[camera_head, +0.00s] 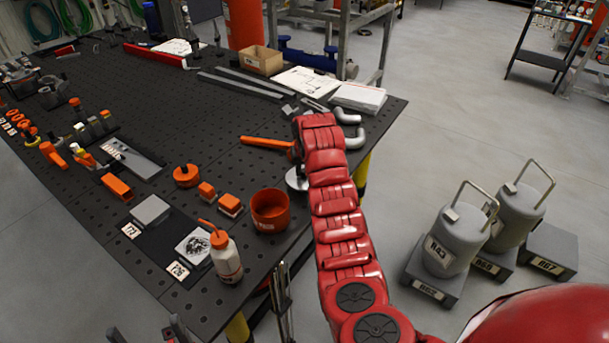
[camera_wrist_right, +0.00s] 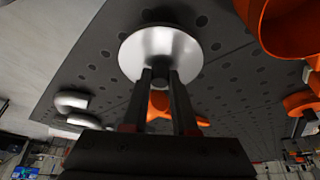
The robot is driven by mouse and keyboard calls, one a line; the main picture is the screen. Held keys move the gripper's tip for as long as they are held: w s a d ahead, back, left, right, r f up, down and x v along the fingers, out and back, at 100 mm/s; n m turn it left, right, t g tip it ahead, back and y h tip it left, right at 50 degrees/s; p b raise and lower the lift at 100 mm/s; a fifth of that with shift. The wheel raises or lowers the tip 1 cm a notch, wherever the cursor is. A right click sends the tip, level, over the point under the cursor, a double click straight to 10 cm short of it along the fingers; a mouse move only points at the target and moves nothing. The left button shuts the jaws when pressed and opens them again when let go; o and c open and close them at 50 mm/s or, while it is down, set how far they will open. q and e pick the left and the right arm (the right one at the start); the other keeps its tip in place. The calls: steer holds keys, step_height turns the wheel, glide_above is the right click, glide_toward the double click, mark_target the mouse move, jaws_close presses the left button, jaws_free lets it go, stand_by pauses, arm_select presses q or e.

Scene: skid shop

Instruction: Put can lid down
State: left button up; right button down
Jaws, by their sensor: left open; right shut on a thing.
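The can lid (camera_wrist_right: 150,45) is a round silver disc with a small dark knob, in the upper middle of the right wrist view. My right gripper (camera_wrist_right: 161,78) is shut on the knob. In the head view the lid (camera_head: 295,180) shows partly beside my red right arm, over the table's right side; I cannot tell if it touches the table. The orange open can (camera_head: 270,212) stands upright just below the lid in the picture, and at the top right of the wrist view (camera_wrist_right: 300,35). My left gripper (camera_head: 146,334) is open and empty at the bottom edge.
The black perforated table (camera_head: 205,140) carries an orange-handled hammer (camera_head: 266,143), a white bottle (camera_head: 226,258) and orange blocks (camera_head: 230,205) near the can. Curved metal pipes (camera_head: 350,138) lie at the right edge. Grey canisters (camera_head: 452,240) stand on the floor.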

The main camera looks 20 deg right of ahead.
mark_target(304, 175)
step_height(304, 175, down, 3)
steer(key=shift+f+p, duration=0.15)
steer(key=shift+p, duration=0.45)
steer(key=shift+f, duration=0.3)
steer(key=c, duration=0.7)
jaws_free()
steer(key=shift+r, duration=0.25)
